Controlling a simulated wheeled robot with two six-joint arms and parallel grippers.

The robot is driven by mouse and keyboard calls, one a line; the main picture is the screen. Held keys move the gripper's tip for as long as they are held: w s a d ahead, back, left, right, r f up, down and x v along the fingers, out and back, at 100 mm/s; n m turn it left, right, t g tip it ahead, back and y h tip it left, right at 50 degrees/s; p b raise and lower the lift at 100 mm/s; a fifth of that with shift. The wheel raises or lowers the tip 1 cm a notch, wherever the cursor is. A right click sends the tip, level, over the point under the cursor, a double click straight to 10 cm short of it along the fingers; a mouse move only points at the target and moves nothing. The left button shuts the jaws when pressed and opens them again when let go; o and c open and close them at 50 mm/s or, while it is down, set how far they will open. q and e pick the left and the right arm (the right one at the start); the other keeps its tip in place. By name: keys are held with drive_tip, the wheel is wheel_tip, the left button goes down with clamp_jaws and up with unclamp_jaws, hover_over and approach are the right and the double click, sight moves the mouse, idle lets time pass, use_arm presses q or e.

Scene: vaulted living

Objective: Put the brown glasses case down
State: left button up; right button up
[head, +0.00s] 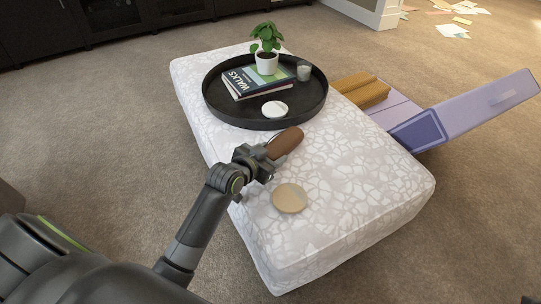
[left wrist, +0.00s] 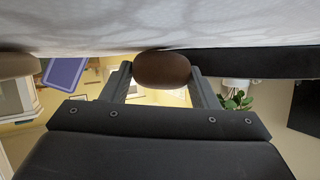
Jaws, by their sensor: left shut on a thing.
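The brown glasses case (head: 286,142) is a long rounded brown shape over the white patterned ottoman (head: 370,185), in front of the black tray. My left gripper (head: 266,155) is shut on its near end. In the left wrist view the case (left wrist: 162,70) sits between the two fingers of my left gripper (left wrist: 162,82), close to the pale ottoman surface (left wrist: 150,25). I cannot tell whether the case touches the ottoman. My right gripper is not in view.
A round black tray (head: 225,112) holds books (head: 258,80), a potted plant (head: 266,60), a glass (head: 304,70) and a white disc (head: 275,109). A tan round coaster (head: 289,198) lies nearer. A purple box (head: 470,115) stands beyond the ottoman's right side. The ottoman's front right is clear.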

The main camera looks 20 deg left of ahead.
use_arm(q)
drive_tip(key=shift+f, duration=0.1)
drive_tip(key=o, duration=1)
